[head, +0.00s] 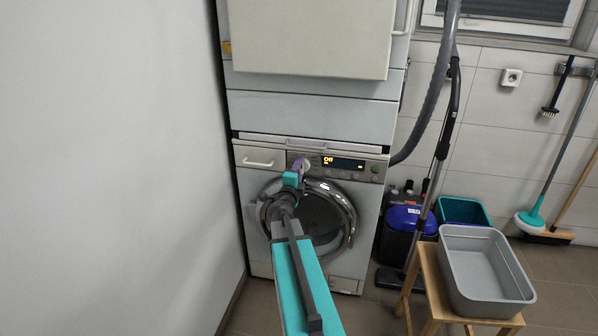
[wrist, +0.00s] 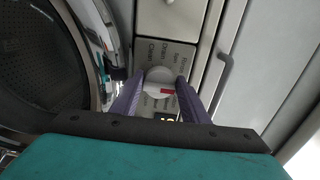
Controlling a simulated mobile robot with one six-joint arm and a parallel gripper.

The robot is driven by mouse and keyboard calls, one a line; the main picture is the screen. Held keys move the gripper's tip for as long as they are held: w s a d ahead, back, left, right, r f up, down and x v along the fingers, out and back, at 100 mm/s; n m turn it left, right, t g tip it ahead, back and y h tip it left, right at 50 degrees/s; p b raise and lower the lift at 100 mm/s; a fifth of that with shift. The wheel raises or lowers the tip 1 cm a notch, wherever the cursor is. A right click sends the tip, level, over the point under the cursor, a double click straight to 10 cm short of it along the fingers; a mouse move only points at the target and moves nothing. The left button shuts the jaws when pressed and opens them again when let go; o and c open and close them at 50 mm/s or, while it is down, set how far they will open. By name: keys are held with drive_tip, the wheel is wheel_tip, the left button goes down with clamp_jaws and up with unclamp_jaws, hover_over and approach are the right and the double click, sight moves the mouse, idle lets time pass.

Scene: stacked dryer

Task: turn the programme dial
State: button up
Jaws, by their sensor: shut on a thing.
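The programme dial (wrist: 160,79) is a round white knob with a red mark, seen in the wrist view on a panel with printed labels. My gripper (wrist: 158,92) has its two purple fingers on either side of the dial, shut on it. In the head view my gripper (head: 299,166) reaches the control panel of the lower machine, left of the lit display (head: 343,162), which reads "Off". The dial is mostly hidden behind the gripper there. The lower machine's round door (head: 322,218) is partly covered by my arm.
A second appliance (head: 310,115) is stacked above. A white wall (head: 120,170) stands close on the left. A drawer handle (head: 258,162) is left of the dial.

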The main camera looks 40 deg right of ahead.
drive_tip(key=o, duration=1)
drive_tip(key=shift+o, duration=0.2)
drive_tip(key=shift+s+a, duration=0.1)
drive_tip(key=shift+a, duration=0.05)
drive_tip(key=p+v, duration=0.3)
drive_tip(key=v, duration=0.5)
drive_tip(key=shift+a, duration=0.15)
drive_tip(key=p+v, duration=0.2)
drive_tip(key=p, duration=0.6)
drive_tip(key=shift+s+a+r, duration=0.1)
drive_tip(key=shift+r, duration=0.05)
drive_tip(key=shift+p+v, duration=1.4)
drive_tip(key=shift+v, duration=0.05)
